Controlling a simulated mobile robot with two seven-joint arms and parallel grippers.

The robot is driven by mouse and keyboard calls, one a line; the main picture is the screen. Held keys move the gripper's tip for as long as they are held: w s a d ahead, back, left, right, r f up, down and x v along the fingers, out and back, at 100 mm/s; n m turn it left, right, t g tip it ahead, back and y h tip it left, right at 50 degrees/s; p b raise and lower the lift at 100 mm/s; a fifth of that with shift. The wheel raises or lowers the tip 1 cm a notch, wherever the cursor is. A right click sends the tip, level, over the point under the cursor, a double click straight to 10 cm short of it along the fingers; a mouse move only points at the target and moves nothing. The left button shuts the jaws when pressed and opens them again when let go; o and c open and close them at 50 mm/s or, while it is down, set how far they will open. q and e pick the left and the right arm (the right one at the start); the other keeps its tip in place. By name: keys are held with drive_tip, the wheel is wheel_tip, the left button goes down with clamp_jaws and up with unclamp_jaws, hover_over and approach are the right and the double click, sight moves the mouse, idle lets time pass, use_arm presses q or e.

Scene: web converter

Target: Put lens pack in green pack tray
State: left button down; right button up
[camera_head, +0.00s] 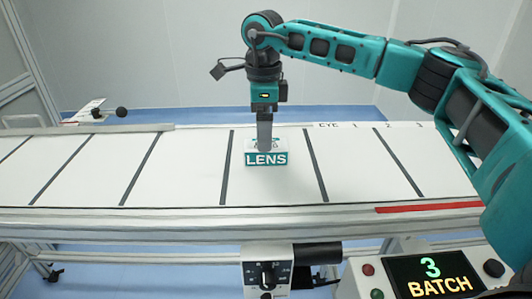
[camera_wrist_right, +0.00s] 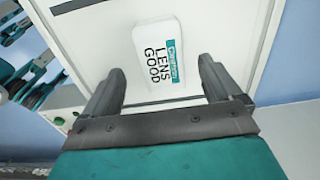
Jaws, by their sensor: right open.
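The lens pack (camera_head: 266,158) is a small white box with a teal label reading LENS, lying on the white belt near the middle of the head view. The right wrist view shows its white top (camera_wrist_right: 157,52), printed LENS GOOD with a teal strip. My right gripper (camera_head: 264,147) points down directly over the pack and hides part of its top. In the right wrist view the gripper (camera_wrist_right: 158,80) is open, with its two fingers apart and the pack beyond and between them, not gripped. My left gripper is not in view. I see no green pack tray in either view.
The long white belt (camera_head: 180,180) has dark cross lines and is otherwise clear around the pack. A red strip (camera_head: 428,207) lies on its front edge at right. A control box with a dial (camera_head: 267,274) and a BATCH 3 display (camera_head: 433,276) stand in front.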

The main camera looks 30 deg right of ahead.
sight(279, 155)
drive_tip(key=f, duration=0.5)
drive_tip(key=shift+s+d+b, duration=0.1)
drive_tip(key=shift+d+b, duration=0.15)
drive_tip(key=shift+b, duration=0.05)
drive_tip(key=shift+c, duration=0.3)
drive_tip(key=c, duration=1.1)
drive_tip(key=shift+r, duration=0.15)
drive_tip(key=shift+c, duration=0.4)
